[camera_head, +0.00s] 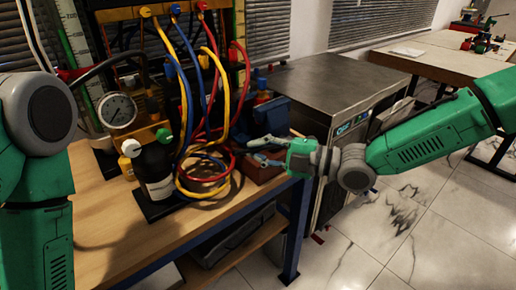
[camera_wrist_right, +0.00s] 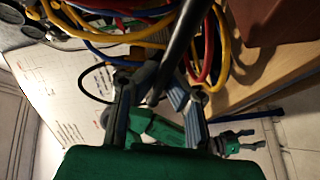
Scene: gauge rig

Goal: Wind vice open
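The blue vice (camera_head: 272,115) stands at the right end of the wooden bench, behind my right gripper and partly hidden by it. My right gripper (camera_head: 256,151) points left at the bench's right edge, its fingers apart. In the right wrist view, a dark bar (camera_wrist_right: 183,45) runs down between the spread fingers of this gripper (camera_wrist_right: 158,88). I cannot tell whether it is the vice handle or touches a finger. My left gripper is outside the head view. A small green gripper with parted dark fingers, which looks like my left one (camera_wrist_right: 256,139), shows in the right wrist view.
A red-brown block (camera_head: 259,171) lies just below the right gripper. Coiled yellow, red and blue hoses (camera_head: 205,185) and a black bottle (camera_head: 155,170) crowd the bench to its left. A metal cabinet (camera_head: 335,85) stands behind. Marble floor lies open at right.

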